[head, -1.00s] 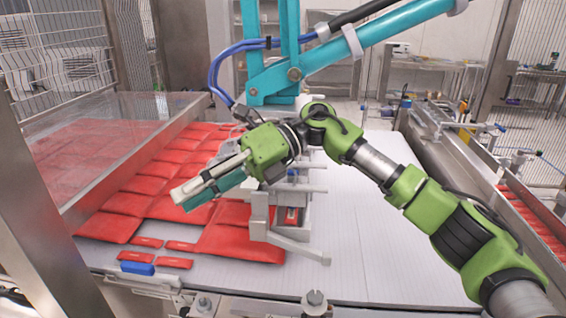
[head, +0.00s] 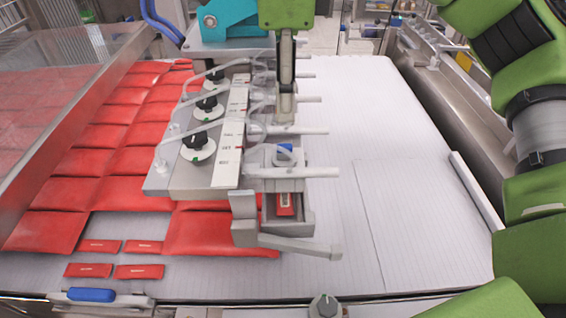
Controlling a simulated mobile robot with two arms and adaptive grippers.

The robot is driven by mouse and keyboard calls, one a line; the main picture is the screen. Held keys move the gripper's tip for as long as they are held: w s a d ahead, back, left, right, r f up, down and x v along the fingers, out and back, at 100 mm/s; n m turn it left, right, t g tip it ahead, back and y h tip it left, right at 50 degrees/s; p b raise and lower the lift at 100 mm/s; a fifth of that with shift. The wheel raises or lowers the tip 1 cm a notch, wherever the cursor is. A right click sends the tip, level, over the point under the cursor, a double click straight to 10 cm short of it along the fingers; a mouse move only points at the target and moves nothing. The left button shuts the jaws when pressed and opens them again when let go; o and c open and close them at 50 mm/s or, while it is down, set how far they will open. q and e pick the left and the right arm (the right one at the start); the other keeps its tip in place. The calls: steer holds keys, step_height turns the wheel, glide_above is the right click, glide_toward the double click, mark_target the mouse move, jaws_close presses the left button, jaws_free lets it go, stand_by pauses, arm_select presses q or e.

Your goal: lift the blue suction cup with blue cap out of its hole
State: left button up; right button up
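The blue cap (head: 284,149) shows at the near end of the vacuum picker head (head: 190,178). It sits in a grey metal holder, and the suction cup below it is mostly hidden. My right gripper (head: 285,108) comes down from the top of the head view, pointing downward. Its fingers are above and behind the blue cap, apart from it in the picture. I see the fingers edge-on, so their opening does not show. My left gripper is not in view.
Clear tubes and black-and-white knobs (head: 198,148) crowd the picker head. Red packets (head: 130,160) cover the belt at left. A blue handle (head: 91,295) lies at the front left. The white belt (head: 390,170) at right is clear.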

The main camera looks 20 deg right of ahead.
mark_target(284, 146)
steer(key=f, duration=0.3)
steer(key=shift+w+f, duration=0.25)
steer(key=shift+f, duration=0.1)
steer(key=shift+s+f+p, duration=0.15)
steer(key=shift+f+p, duration=0.3)
steer(key=shift+p, duration=0.1)
step_height(284, 146, down, 4)
steer(key=shift+s+r+p, duration=0.1)
steer(key=shift+r+p, duration=0.1)
steer(key=shift+p, duration=0.55)
steer(key=shift+f, duration=0.5)
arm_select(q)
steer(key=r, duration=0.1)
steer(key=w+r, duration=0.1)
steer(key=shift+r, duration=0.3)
arm_select(e)
jaws_close()
